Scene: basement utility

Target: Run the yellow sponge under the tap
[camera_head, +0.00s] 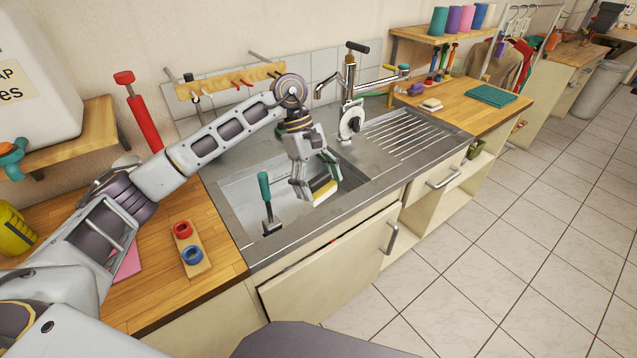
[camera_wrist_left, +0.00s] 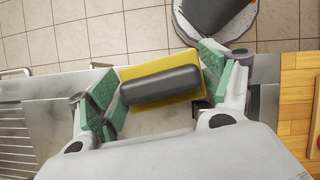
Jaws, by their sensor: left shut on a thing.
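The yellow sponge (camera_head: 325,191) hangs over the sink basin (camera_head: 237,191) in my left gripper (camera_head: 318,184). In the left wrist view the sponge (camera_wrist_left: 185,114) sits between the green-padded fingers of the gripper (camera_wrist_left: 160,97), with a dark grey rounded bar across its face. The fingers are shut on it. The tap (camera_head: 349,82) stands behind the basin, with a black handle on top and a spout curving down to the left. The sponge is in front of and below the spout, apart from it. I see no water running. My right gripper is out of view.
A ribbed drainboard (camera_head: 405,132) lies to the right. A wooden block with red and blue rings (camera_head: 188,246) sits on the left counter.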

